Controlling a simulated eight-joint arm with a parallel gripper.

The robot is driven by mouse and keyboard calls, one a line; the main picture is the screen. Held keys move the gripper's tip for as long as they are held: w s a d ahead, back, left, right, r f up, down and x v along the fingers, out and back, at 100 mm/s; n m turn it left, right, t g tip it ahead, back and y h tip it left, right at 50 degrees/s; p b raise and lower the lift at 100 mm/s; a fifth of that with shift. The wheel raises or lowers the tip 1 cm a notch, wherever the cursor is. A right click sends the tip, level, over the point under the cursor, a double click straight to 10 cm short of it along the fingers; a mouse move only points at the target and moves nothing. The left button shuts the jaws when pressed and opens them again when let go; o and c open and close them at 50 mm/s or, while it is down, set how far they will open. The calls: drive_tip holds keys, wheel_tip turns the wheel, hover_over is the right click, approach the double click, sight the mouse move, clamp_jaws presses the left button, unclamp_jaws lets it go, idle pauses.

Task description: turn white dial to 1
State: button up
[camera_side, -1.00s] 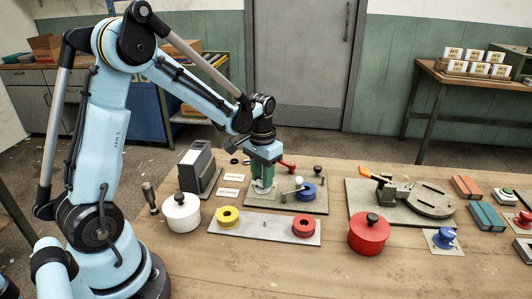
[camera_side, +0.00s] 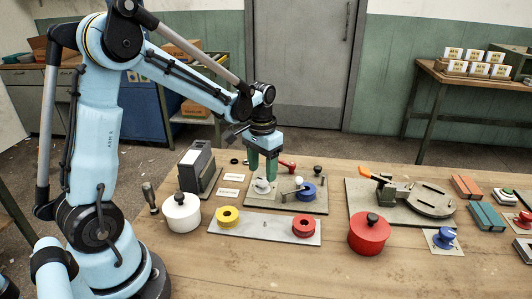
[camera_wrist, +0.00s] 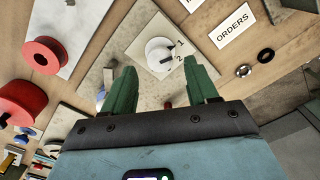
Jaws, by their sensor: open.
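The white dial (camera_side: 262,186) stands on a grey plate, just below my gripper (camera_side: 262,174). In the wrist view the white dial (camera_wrist: 158,53) sits on a pale square with the numbers 1 and 2 printed at its right. A small dark mark on the dial's lower right seems to face the 2. My gripper (camera_wrist: 163,76) is open, with its two green fingers apart and empty. The fingertips are above the dial and clear of it.
On the same plate are a blue disc (camera_side: 307,191) and a red-handled lever (camera_side: 287,165). A lidded white pot (camera_side: 181,213) and a strip with yellow and red spools (camera_side: 265,231) stand in front. A red pot (camera_side: 369,234) is to the right.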

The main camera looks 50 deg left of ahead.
sight(262, 180)
wheel_tip(262, 180, up, 10)
drive_tip(key=shift+f, duration=0.25)
idle(0.4)
drive_tip(key=s+d+f+m+t, duration=0.1)
drive_tip(key=s+d+t, duration=0.6)
drive_tip(key=s+d, duration=0.2)
drive_tip(key=shift+s+d+m, duration=0.25)
drive_tip(key=shift+d+m, duration=0.15)
drive_tip(key=shift+d, duration=0.3)
drive_tip(key=shift+f, duration=0.1)
